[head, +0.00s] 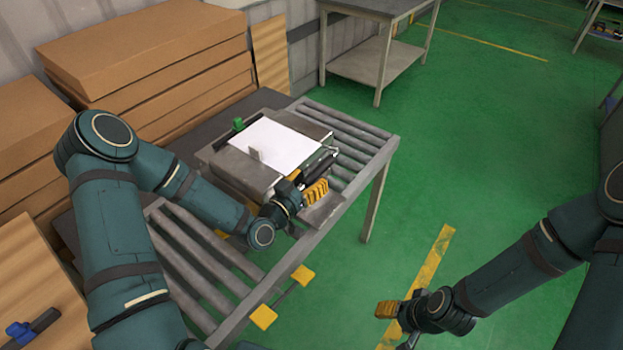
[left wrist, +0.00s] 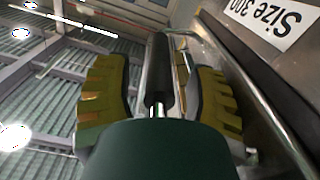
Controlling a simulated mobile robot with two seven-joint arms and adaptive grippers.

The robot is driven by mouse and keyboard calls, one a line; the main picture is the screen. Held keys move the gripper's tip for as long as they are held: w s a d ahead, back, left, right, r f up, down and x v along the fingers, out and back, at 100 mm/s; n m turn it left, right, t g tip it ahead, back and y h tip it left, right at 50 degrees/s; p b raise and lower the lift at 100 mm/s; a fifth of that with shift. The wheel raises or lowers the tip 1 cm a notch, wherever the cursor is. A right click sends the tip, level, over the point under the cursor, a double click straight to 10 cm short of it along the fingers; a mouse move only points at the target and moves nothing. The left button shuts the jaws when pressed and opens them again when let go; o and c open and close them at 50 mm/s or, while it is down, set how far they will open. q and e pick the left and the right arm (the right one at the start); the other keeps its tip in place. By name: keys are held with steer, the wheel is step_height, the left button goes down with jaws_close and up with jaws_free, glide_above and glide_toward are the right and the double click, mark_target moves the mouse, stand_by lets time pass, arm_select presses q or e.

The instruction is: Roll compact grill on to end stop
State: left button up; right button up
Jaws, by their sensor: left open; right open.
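The compact grill (head: 222,168) is a grey metal box with a white sheet on top and a green knob at its back left. It sits on the roller conveyor (head: 349,122), with rollers showing on both sides. My left gripper (head: 304,193) is open at the grill's front right side. In the left wrist view its yellow-padded fingers (left wrist: 155,95) lie on either side of a black bar handle (left wrist: 161,70), without visibly clamping it. The grill's side wears a "Size 300" label (left wrist: 270,20). My right gripper (head: 400,312) is open and empty over the floor. I cannot clearly make out the end stop.
Stacked cardboard boxes (head: 150,65) stand behind the conveyor on the left. A grey table (head: 375,8) stands at the back. Yellow pads (head: 263,317) stick out at the conveyor's front edge. The green floor at right is open.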

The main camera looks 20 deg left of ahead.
arm_select(q)
steer(key=shift+w+d, duration=0.1)
steer(key=shift+w, duration=0.25)
steer(key=shift+c, duration=0.5)
jaws_close()
steer(key=shift+s, duration=0.1)
arm_select(e)
steer(key=shift+s+d+f, duration=0.1)
